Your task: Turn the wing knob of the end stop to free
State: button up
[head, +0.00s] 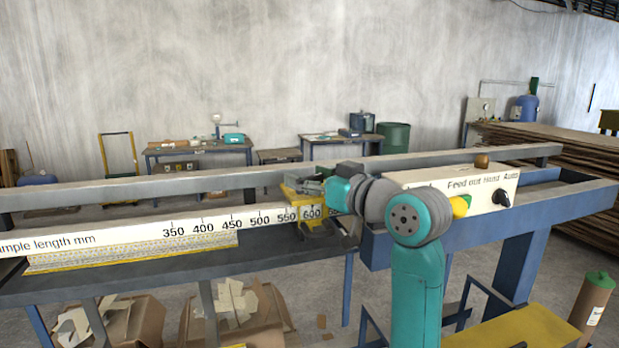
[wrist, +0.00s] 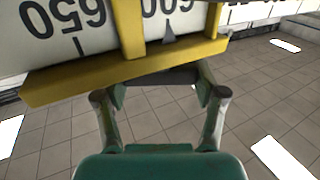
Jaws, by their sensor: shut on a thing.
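The yellow end stop (head: 292,191) sits on the scale rail by the 600 mark. In the wrist view its yellow frame (wrist: 110,78) crosses the scale, with a grey pointer near a 600 mark. A dark wing knob (wrist: 165,76) shows just below the frame, between my fingers. My gripper (wrist: 162,86) is shut on this knob, one finger at each end. In the head view my gripper (head: 318,186) is at the end stop, and the knob cannot be made out there.
The sample length scale (head: 190,229) runs left along the bench. A control box (head: 455,190) with a black selector knob (head: 502,198) and a yellow button stands to the right of the end stop. Cardboard boxes (head: 235,315) lie under the bench.

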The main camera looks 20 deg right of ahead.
jog(key=shift+n+g+y, duration=1.7)
jog(key=shift+n+y, duration=0.3)
jog(key=shift+y, duration=0.6)
jog(key=o, duration=1.2)
jog(key=shift+c, duration=0.2)
jog(key=v, duration=1.2)
jog(key=shift+w, duration=0.15)
